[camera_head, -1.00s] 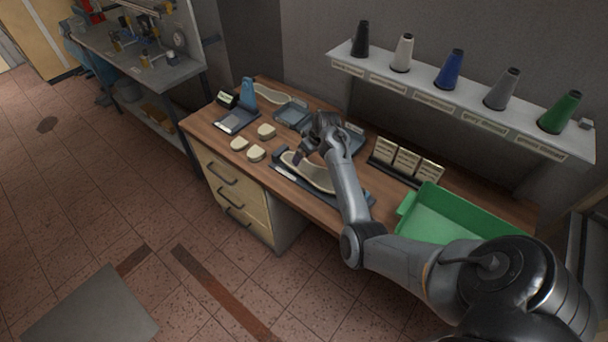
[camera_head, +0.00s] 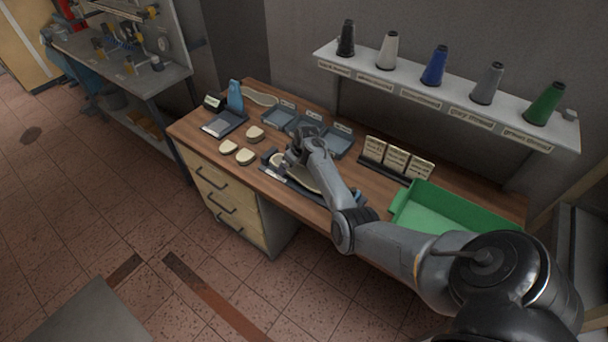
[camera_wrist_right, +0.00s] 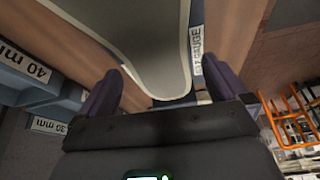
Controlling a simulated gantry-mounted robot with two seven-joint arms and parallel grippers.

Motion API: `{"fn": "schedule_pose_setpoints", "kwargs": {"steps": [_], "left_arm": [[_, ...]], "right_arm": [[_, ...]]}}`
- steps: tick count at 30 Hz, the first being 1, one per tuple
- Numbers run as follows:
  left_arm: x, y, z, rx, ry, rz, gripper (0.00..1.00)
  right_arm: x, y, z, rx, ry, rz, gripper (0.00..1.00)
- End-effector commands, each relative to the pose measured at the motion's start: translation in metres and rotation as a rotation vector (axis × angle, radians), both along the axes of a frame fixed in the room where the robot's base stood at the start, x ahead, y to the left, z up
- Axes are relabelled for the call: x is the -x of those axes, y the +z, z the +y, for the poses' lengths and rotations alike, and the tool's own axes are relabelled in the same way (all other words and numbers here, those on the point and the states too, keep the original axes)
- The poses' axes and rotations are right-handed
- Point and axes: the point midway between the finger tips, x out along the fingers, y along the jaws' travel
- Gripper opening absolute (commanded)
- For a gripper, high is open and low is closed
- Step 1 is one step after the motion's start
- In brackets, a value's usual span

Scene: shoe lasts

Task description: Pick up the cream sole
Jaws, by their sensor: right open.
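The cream sole (camera_head: 301,178) lies lengthwise on a dark gauge base (camera_head: 290,183) at the table's front edge. My right gripper (camera_head: 279,160) is at its left end, and the arm hides part of it. In the right wrist view the sole (camera_wrist_right: 152,45) has a greyish face and a pale rim. Its rounded end lies between the two dark fingers of my right gripper (camera_wrist_right: 160,92), which are open with a gap on each side. My left gripper is not in view.
Pale heel pieces (camera_head: 245,157) lie left of the gauge. Blue-grey trays (camera_head: 338,143) stand behind my gripper, with a blue stand (camera_head: 235,97) at back left. Label cards (camera_head: 397,160) and a green bin (camera_head: 450,203) are to the right. A shelf of cones (camera_head: 440,95) hangs above.

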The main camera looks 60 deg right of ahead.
Motion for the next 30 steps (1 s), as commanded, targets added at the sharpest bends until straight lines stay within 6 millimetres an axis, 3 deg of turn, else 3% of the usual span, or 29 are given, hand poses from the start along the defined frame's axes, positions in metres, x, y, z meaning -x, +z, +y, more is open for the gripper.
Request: {"fn": "schedule_pose_setpoints", "kwargs": {"steps": [6,18,30], "left_arm": [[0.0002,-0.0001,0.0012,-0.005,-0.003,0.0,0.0],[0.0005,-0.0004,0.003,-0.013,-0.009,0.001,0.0],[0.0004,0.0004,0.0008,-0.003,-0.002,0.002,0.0]], "right_arm": [[-0.0002,0.0003,-0.0002,0.001,0.0,0.0,0.97],[0.0,0.0003,-0.0001,0.0,0.0,0.0,0.37],[-0.0003,0.0061,-0.0005,0.001,0.0,-0.001,0.37]]}}
